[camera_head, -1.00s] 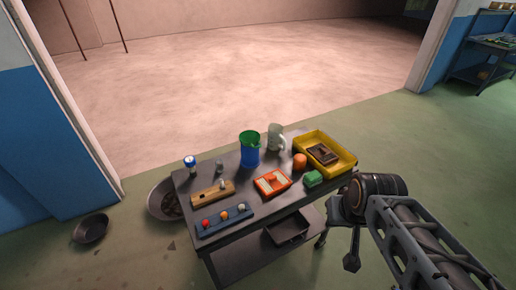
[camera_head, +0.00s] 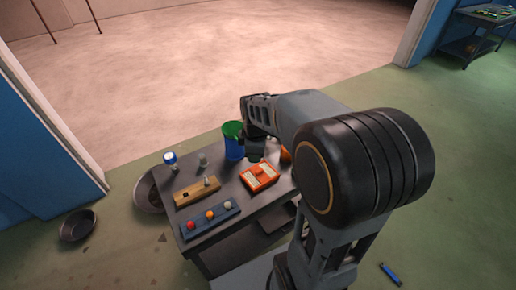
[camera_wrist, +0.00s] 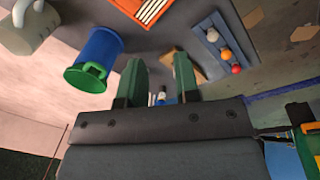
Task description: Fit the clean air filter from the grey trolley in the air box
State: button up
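An orange-framed block with white ribs (camera_head: 259,177), which looks like the air filter, lies on the grey trolley (camera_head: 229,200). Its ribs show at the top edge of the wrist view (camera_wrist: 147,8). My gripper (camera_wrist: 158,75) is open, with two dark green fingers apart and nothing held between them. In the head view it is over the trolley beside the filter and mostly hidden by my arm. I cannot make out an air box in these frames.
A blue and green jug (camera_head: 233,142) stands close to my gripper. A wooden block (camera_head: 197,190), a blue strip with coloured knobs (camera_head: 208,219) and a blue-white can (camera_head: 170,160) are on the trolley's left. My arm hides the trolley's right side. A bowl (camera_head: 77,226) lies on the floor.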

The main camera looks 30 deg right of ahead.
aim_at(260, 171)
jog(key=w+d+f+n+b, duration=0.1)
jog(key=f+n+b, duration=0.1)
jog(key=f, duration=0.3)
jog(key=w+d+f+n+g+b, duration=0.1)
jog(key=w+f+n+b, duration=0.1)
jog(key=f, duration=0.3)
jog(key=w+d+f+n+b, duration=0.2)
jog(key=f+n+b, duration=0.1)
jog(key=f, duration=0.3)
jog(key=shift+w+d+f+n, duration=0.1)
jog(key=shift+w+n, duration=0.05)
jog(key=shift+n, duration=0.15)
jog(key=shift+c, duration=0.4)
grip_shut()
jog(key=shift+r, duration=0.2)
jog(key=shift+r+p, duration=2.8)
jog(key=shift+r, duration=0.6)
